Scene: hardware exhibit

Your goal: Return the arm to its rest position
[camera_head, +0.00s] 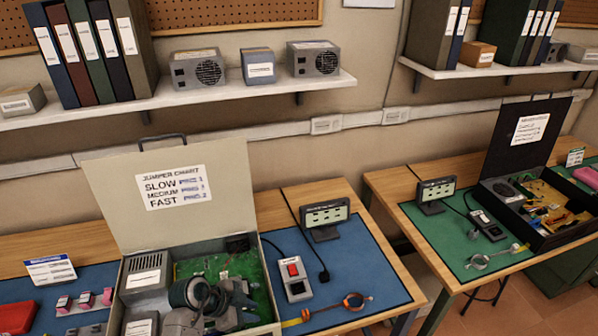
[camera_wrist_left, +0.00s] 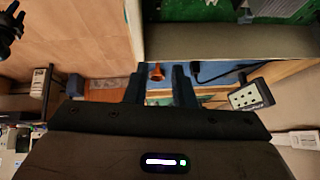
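My left gripper (camera_head: 222,292) hangs over the front of the open beige case with the jumper chart lid (camera_head: 172,195). Part of my arm hides some of the green circuit board (camera_head: 262,292) inside. In the left wrist view the two dark fingers of my left gripper (camera_wrist_left: 159,86) stand apart, with nothing held between them. A small orange object (camera_wrist_left: 156,71) shows beyond the gap and does not appear gripped.
On the blue mat (camera_head: 365,262) stand a display (camera_head: 325,219), a red switch box (camera_head: 293,279) and an orange-ringed cable (camera_head: 354,301). A second table (camera_head: 400,187) holds a black case (camera_head: 515,150). A shelf (camera_head: 250,96) with binders and power supplies runs above. Pink parts (camera_head: 85,299) lie left.

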